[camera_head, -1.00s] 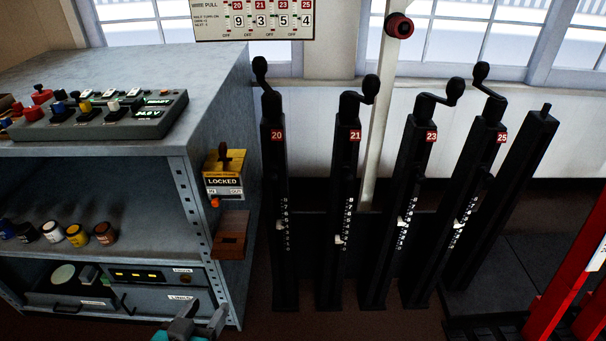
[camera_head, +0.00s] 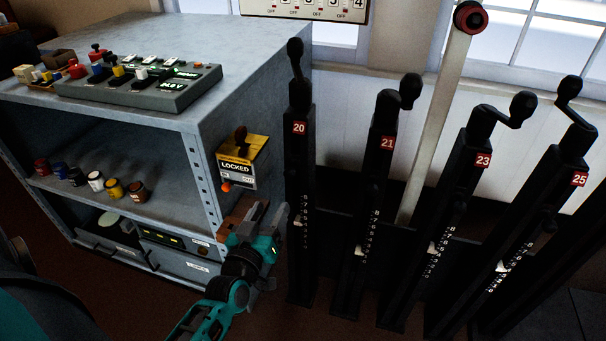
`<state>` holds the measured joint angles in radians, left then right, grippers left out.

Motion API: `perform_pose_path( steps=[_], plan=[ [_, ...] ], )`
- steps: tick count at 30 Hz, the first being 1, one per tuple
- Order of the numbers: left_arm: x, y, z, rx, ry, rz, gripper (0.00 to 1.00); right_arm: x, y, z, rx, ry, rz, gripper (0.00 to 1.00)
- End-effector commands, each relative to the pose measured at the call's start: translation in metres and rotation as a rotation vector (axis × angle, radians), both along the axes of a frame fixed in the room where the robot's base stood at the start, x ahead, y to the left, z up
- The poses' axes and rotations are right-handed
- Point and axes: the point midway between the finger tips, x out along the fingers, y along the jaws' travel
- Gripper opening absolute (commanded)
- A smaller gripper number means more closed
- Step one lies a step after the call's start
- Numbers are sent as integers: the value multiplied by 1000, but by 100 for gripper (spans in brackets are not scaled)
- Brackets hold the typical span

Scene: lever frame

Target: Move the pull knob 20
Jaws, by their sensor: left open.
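Lever 20 (camera_head: 299,210) is a black upright post with a red "20" plate, just right of the shelf cabinet. A crank handle with a black knob (camera_head: 295,48) tops it. A white pointer and a column of white numbers show lower on its front. A separate pull knob on its dark front is hard to make out. My left gripper (camera_head: 265,215), teal and grey, is open and empty. It appears left of lever 20's lower half, in front of the cabinet's brown box, with a gap to the post in the picture. My right gripper is out of view.
Levers 21 (camera_head: 381,170), 23 (camera_head: 470,190) and 25 (camera_head: 560,190) stand in a row to the right. The grey cabinet (camera_head: 250,50) is at left, with a yellow "LOCKED" box (camera_head: 238,163) and a brown box (camera_head: 236,213) on its side. A pale post (camera_head: 440,120) stands behind.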

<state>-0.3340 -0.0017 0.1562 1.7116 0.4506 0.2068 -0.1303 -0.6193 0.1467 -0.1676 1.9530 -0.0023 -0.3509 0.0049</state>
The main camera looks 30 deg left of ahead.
Motion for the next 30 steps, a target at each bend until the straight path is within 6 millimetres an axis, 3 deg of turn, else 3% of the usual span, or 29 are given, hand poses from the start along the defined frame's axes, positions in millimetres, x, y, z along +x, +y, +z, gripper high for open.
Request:
perform_pose_path(
  steps=[18,24,30],
  plan=[
    [102,24,0,0,-1,-3,56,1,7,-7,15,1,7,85],
    [119,28,0,2,1,-3,56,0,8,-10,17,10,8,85],
    [122,29,0,2,2,-3,56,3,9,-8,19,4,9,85]
  ],
)
